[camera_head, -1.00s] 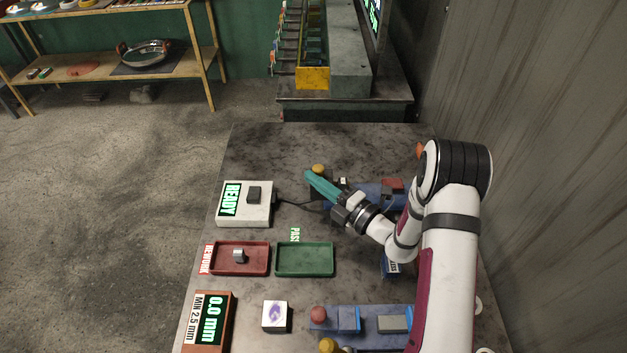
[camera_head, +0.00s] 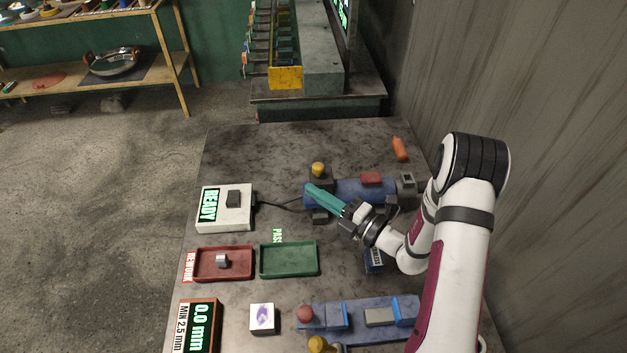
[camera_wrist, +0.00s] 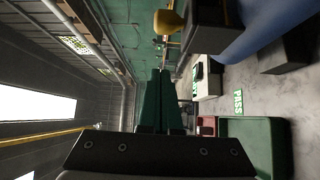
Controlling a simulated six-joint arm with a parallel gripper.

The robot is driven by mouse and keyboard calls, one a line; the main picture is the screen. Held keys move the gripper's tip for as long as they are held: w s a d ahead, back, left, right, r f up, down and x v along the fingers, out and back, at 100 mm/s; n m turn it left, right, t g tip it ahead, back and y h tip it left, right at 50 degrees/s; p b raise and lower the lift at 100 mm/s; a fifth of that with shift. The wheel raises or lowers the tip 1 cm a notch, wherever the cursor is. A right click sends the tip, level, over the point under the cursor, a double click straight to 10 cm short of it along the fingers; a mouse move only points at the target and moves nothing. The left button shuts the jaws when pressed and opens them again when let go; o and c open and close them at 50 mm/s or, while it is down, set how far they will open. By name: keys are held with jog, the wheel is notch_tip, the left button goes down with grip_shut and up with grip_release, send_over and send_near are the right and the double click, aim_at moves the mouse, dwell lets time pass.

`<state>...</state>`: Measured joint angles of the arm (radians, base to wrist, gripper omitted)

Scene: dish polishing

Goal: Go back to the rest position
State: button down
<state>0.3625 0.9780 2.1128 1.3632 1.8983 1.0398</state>
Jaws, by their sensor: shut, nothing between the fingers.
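My gripper (camera_head: 312,192) has long teal fingers pressed together and holds nothing. In the head view it hangs over the worktable, in front of the blue machine (camera_head: 350,191) with the yellow knob, its fingers pointing up and left. In the wrist view the shut green fingers (camera_wrist: 158,100) point into the room, with the blue machine (camera_wrist: 270,25) at the upper right. My arm hides part of the table's right side and part of the lower blue fixture (camera_head: 360,313).
A white READY box (camera_head: 225,208) is left of my gripper. A red REWORK tray (camera_head: 240,271) holds a small metal part; the green PASS tray (camera_head: 290,260) is empty. A 0.0 mm gauge (camera_head: 200,325) is at the lower left. A wall is close on the right.

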jog(key=v, duration=0.6)
jog(key=s+a+r+n+g+y, duration=0.1)
jog(key=s+a+r+n+g, duration=0.5)
jog(key=n, duration=0.4)
jog(key=s+a+r+n+g, duration=0.45)
jog(key=s+n+g, duration=0.25)
jog(key=s+n, duration=0.25)
jog(key=s+d+n+h, duration=0.4)
jog(key=s+n+h, duration=0.2)
jog(key=n, duration=0.4)
jog(key=s+d+f+n+h, duration=0.1)
jog(key=s+d+n+h, duration=0.3)
jog(key=n, duration=0.6)
jog(key=shift+s+f+h, duration=0.15)
jog(key=shift+s+h, duration=0.8)
jog(key=shift+h, duration=0.15)
